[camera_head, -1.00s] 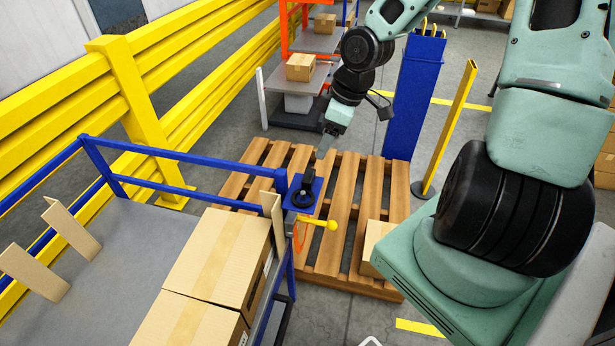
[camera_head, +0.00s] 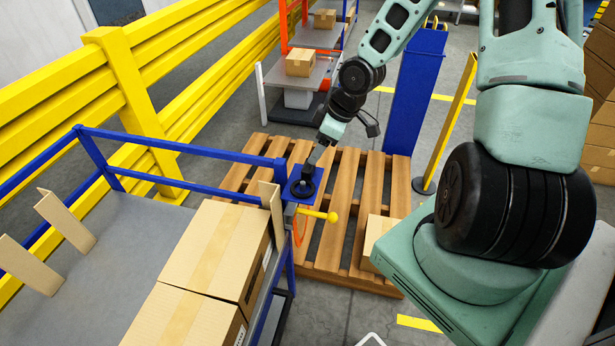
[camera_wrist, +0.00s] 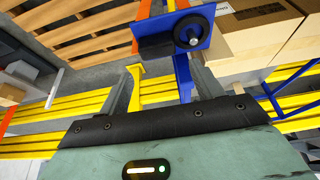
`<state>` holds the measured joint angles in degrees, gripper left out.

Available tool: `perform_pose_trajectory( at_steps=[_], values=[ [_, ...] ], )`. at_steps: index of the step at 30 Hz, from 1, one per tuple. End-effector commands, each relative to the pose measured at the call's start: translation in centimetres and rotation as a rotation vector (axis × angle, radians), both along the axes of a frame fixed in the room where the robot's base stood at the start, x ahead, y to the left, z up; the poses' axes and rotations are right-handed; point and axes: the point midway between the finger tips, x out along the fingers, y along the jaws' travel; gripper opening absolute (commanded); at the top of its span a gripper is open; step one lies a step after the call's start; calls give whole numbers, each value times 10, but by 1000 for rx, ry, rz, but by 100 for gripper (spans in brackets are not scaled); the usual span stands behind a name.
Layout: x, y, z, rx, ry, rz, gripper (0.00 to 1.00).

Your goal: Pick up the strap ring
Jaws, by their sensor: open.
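A round black piece (camera_head: 301,188), which I take for the strap ring, is on a small blue plate (camera_head: 293,175) at the corner of the blue-railed table. A black block-like part (camera_head: 309,168) rises beside it. The wrist view shows the round piece (camera_wrist: 192,32) with a pale centre, the dark block (camera_wrist: 155,47) and the blue plate (camera_wrist: 172,22). My gripper (camera_head: 314,156) comes down from above, close to the block. In the wrist view my gripper (camera_wrist: 160,68) has its fingers wide apart and nothing between them; the block appears just beyond the tips. Contact cannot be told.
Cartons (camera_head: 215,255) and an upright cardboard flap (camera_head: 271,205) stand close on the left. A wooden pallet (camera_head: 344,225) lies below. A blue post (camera_head: 415,95) stands behind.

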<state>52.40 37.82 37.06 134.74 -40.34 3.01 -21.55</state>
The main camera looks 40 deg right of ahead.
Motion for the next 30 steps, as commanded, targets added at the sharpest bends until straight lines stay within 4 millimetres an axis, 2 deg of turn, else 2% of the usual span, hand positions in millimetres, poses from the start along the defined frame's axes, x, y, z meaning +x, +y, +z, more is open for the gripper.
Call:
perform_pose_trajectory(
  at_steps=[3,11,21,30],
  values=[
    [4,3,-12,0,1,1,65],
    [8,5,-25,0,1,3,65],
    [19,11,-62,0,1,2,65],
    [20,11,-65,-1,1,1,65]
  ],
)
